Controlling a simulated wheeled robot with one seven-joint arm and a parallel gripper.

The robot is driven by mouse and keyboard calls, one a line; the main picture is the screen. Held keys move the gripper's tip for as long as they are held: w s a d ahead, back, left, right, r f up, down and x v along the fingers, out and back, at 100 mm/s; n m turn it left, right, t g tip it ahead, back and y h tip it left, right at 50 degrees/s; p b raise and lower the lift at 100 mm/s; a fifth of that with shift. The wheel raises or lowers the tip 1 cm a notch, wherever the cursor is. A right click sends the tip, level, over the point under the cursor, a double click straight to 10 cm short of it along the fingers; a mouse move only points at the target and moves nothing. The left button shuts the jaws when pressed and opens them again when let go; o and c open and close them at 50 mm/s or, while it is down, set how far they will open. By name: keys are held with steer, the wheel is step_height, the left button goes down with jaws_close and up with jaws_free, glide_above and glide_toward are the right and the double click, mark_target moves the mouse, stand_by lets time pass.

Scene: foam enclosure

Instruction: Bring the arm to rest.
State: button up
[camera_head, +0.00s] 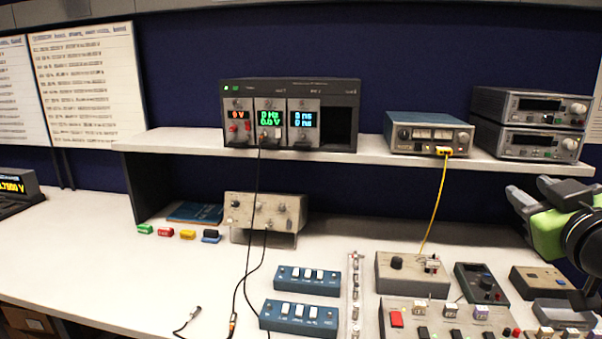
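My gripper (517,197) shows at the right edge of the head view, with grey fingertips and a bright green body. It is in the air in front of the shelf, above the right part of the bench. Its fingertips look spread apart with nothing between them. The rest of my arm runs out of the picture at the right.
A white bench (80,265) carries blue switch boxes (307,280), a grey box (412,272) with a yellow cable (436,200), and several small instruments. A shelf (185,141) holds a black instrument rack (290,85) and stacked units (530,108). The bench's left front is mostly clear.

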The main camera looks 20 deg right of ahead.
steer(key=w+a+f+g+y+p, duration=0.2)
steer(key=w+a+f+y+p, duration=0.15)
steer(key=a, duration=0.55)
steer(key=w+a+f+g+y+p, duration=0.15)
steer(key=w+a+y+p, duration=0.3)
steer(key=a, duration=0.55)
steer(key=s+a+f+n+g+y+p, duration=0.1)
steer(key=s+a+f+g+p, duration=0.4)
steer(key=s+a+f, duration=0.3)
steer(key=s+a+g, duration=0.1)
steer(key=s+a, duration=0.2)
steer(key=shift+s+a+f, duration=0.15)
steer(key=shift+f, duration=0.05)
